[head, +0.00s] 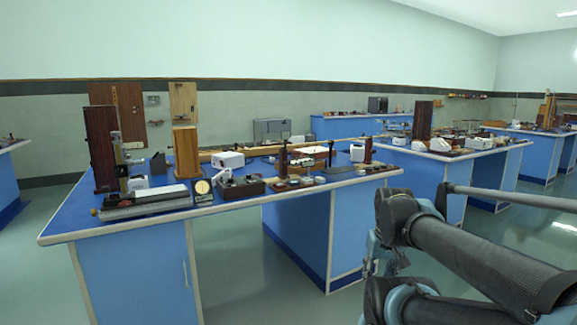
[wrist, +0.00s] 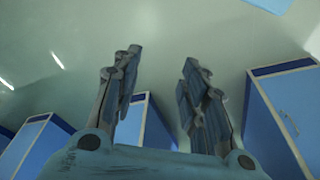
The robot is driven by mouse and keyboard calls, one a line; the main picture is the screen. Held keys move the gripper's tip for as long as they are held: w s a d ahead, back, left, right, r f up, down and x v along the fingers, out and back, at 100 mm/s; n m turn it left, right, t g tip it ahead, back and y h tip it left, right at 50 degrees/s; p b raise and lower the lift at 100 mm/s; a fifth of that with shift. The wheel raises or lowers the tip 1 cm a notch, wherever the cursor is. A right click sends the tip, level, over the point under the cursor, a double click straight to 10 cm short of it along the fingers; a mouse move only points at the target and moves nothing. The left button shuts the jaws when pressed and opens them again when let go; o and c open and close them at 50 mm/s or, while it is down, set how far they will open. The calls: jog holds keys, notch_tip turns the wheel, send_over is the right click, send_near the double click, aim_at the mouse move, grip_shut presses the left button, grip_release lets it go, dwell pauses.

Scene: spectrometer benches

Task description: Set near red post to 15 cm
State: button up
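Slim dark reddish posts stand at the right part of the nearest blue bench in the head view: one post (head: 283,160) near the front and another post (head: 368,151) towards the right end. I cannot tell which is the near red post, and no scale marks are readable at this size. My gripper (wrist: 160,62) shows in the wrist view with its two fingers apart and nothing between them. It is away from the posts, and the wrist view shows only floor and blue bench sides. The head view shows my arm at the lower right, without clear sight of the fingers.
The nearest bench (head: 75,226) carries a tall dark wooden block (head: 102,148), a wooden box (head: 186,150), a white device (head: 228,159) and a dark control box (head: 240,187). Another blue bench (head: 428,172) stands behind to the right.

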aim_at(289, 162)
jog(key=w+a+r+n+t+y, duration=0.25)
jog(key=w+a+r, duration=0.3)
jog(key=w, duration=0.45)
jog(key=w+a+r+n+t+y, duration=0.2)
jog(key=w+a+r+y, duration=0.15)
jog(key=w+a, duration=0.55)
jog(key=w+a+r+n+t+y, duration=0.2)
jog(key=w+a+r+y, duration=0.3)
jog(key=w, duration=0.7)
jog(key=w+a+r+t+h, duration=0.15)
jog(key=w+t, duration=0.45)
jog(key=w, duration=1.6)
jog(key=shift+y, duration=0.25)
jog(key=x, duration=1.7)
jog(key=shift+w+a, duration=0.1)
jog(key=shift+a, duration=0.2)
grip_shut()
